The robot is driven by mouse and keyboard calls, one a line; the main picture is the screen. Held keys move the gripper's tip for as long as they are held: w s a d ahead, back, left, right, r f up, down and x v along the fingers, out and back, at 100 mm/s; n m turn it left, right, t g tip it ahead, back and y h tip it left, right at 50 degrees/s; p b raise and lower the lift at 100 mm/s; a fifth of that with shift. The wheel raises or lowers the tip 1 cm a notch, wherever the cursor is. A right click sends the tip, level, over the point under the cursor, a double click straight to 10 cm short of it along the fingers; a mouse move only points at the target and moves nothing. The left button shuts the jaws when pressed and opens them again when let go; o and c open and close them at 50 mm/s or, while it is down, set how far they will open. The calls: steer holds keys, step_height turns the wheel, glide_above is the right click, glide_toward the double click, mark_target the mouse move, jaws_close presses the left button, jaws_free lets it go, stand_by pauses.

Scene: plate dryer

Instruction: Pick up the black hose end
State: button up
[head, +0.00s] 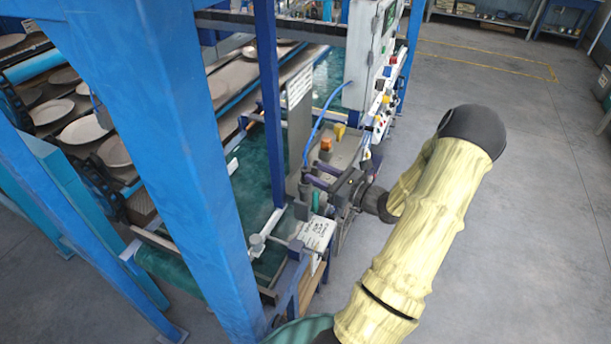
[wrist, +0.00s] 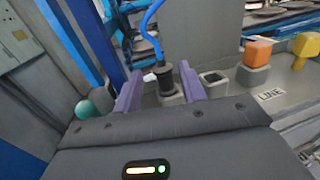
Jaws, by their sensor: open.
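The black hose end (wrist: 164,79) stands upright on a grey fixture in the wrist view, with a blue hose (wrist: 149,28) rising from its top. My gripper (wrist: 160,84) has its two purple fingers apart, one on each side of the hose end. I cannot tell whether either finger touches it. In the head view the blue hose (head: 318,119) arches down from the control box to my gripper (head: 313,174) at the grey panel. The hose end itself is too small to make out there.
An empty square socket (wrist: 213,77) is right of the hose end. A blue post (head: 268,100) rises beside the panel. Floor at right is open.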

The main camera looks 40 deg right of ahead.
mark_target(308, 168)
steer(key=x, duration=0.1)
steer(key=p+x, duration=0.1)
steer(key=x, duration=0.1)
steer(key=p+x, duration=0.1)
steer(key=shift+w+r, duration=0.3)
steer(key=shift+w+a+f, duration=0.15)
steer(key=shift+w, duration=0.2)
steer(key=shift+s, duration=0.1)
steer(key=shift+s, duration=0.1)
jaws_close()
